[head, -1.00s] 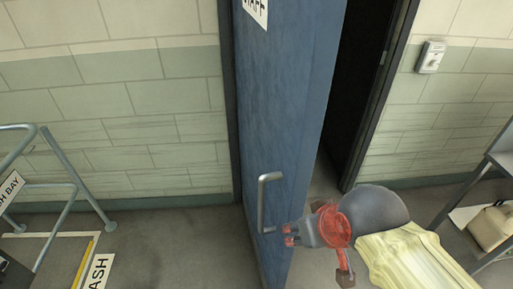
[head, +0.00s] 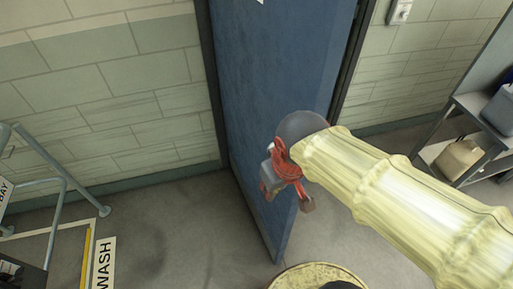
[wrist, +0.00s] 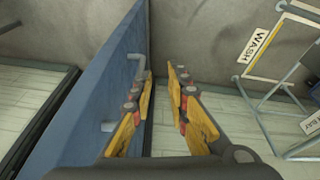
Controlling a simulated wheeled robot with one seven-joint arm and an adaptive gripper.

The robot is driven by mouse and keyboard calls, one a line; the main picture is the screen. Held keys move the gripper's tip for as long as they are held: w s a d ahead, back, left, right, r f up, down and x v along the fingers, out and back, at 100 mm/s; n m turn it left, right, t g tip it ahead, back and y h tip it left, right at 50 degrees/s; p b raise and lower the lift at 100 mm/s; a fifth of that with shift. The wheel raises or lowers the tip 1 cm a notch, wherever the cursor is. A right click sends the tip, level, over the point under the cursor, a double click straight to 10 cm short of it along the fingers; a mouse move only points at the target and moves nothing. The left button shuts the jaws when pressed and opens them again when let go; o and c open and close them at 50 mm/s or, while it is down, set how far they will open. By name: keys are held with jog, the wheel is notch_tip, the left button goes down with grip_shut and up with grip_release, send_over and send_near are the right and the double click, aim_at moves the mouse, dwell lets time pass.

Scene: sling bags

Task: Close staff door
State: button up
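The blue staff door (head: 262,95) stands ajar in the head view, its lower free corner out over the floor, away from the wall. My gripper (head: 285,202) is in front of the door face, near the free edge. In the wrist view the door (wrist: 75,95) fills the left side. A grey handle (wrist: 138,64) shows on it just beyond my gripper's left finger; the head view hides it. My gripper (wrist: 158,85) is open, with nothing seen between its yellow-padded fingers. Contact with the door cannot be told.
A metal rail (head: 62,190) and a WASH floor sign (head: 103,263) stand at the left. A shelf (head: 470,130) with a beige container (head: 460,158) is at the right. A switch box (head: 400,12) is on the right wall. Floor between rail and door is clear.

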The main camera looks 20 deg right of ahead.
jog(key=w+a+n+p, duration=0.2)
jog(key=n, duration=0.1)
jog(key=w+a+n+g+h+p, duration=0.1)
jog(key=w+a+n+p, duration=0.1)
jog(key=n, duration=0.1)
jog(key=w+a+n+g+h+p, duration=0.1)
jog(key=w+a+n+p, duration=0.1)
jog(key=n, duration=0.1)
jog(key=shift+w+r+p, duration=0.35)
grip_shut()
jog(key=w+n+h, duration=0.1)
jog(key=w+n, duration=0.4)
jog(key=n, duration=0.5)
jog(key=w+d+f, duration=0.2)
jog(key=d+f, duration=0.3)
jog(key=f, duration=0.4)
jog(key=shift+w+d+f, duration=0.15)
jog(key=shift+d+f, duration=0.15)
jog(key=shift+f, duration=0.1)
jog(key=shift+d, duration=0.1)
